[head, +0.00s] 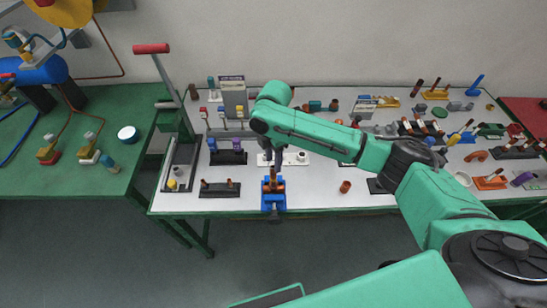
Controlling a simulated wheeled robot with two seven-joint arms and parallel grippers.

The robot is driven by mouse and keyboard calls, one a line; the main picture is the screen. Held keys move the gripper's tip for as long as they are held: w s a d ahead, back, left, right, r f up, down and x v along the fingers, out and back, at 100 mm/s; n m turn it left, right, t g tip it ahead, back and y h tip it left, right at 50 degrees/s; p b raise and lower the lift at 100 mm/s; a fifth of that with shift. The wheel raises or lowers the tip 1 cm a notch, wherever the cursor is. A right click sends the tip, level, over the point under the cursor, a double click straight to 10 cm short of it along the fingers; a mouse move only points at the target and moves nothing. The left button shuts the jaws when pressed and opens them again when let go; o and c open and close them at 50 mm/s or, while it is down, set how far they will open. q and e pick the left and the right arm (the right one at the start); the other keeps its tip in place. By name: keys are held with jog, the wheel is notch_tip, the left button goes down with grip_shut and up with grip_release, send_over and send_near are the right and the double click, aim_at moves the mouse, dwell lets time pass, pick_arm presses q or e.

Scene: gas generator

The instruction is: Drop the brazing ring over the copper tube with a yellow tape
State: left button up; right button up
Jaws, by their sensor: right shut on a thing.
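My right gripper (271,168) points down at the front middle of the white table, directly above a blue vise-like holder (274,202). A short copper tube (274,184) stands upright in the holder, just below the fingertips. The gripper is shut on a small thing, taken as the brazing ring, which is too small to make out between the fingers. I cannot tell whether the ring is around the tube or above it. No yellow tape can be made out on this tube. My left gripper is not in view.
A copper fitting (345,187) lies right of the holder. A dark base with two short copper stubs (219,189) stands left of it. Several racks and fittings crowd the table's right side. A green table (85,178) stands at the left, across a gap.

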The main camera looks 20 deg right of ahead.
jog(key=shift+f, duration=0.1)
dwell(0.6)
jog(key=shift+s+f+b, duration=0.1)
jog(key=shift+f+b, duration=0.2)
jog(key=shift+f, duration=0.65)
jog(key=o, duration=0.9)
